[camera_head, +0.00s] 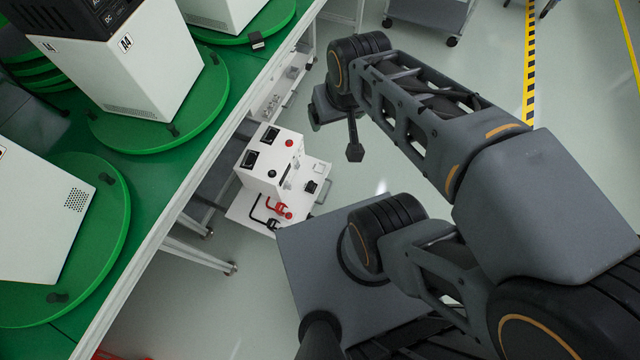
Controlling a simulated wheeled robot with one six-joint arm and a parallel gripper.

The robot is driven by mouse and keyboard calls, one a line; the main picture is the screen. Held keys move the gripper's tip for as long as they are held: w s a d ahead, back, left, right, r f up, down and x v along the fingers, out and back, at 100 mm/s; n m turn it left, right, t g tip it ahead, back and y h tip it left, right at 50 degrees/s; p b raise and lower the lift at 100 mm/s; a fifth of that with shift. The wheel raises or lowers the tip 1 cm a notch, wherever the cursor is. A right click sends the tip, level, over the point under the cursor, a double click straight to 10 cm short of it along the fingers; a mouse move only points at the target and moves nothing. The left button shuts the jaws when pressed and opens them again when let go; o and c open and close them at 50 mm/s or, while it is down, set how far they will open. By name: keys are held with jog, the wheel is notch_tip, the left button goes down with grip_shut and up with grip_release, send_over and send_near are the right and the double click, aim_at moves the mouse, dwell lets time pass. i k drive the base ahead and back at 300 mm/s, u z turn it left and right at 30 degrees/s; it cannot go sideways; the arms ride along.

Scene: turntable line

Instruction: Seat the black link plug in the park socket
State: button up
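A small white test unit (268,160) stands beside the bench, with a lower white ledge at its front. A black bent lead or link (256,210), which may be the black link plug, lies at the ledge's front left, its end by a black piece. A red link (278,207) is right next to it. I cannot tell which socket is the park socket; a black block (310,187) sits on the ledge's right side. My gripper (353,152) hangs above and right of the unit, apart from it. Its fingers are too small and dark to read.
A green-topped bench (190,170) with round green turntables (165,132) and white cabinets (130,65) runs along the left. A grey cart (430,15) stands at the back. The grey floor right of the unit is clear. My arm and base cover the right side.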

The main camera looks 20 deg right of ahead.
aim_at(269, 159)
jog(key=k, duration=0.5)
jog(key=z, duration=1.35)
jog(key=i, duration=1.2)
jog(key=u, duration=2.7)
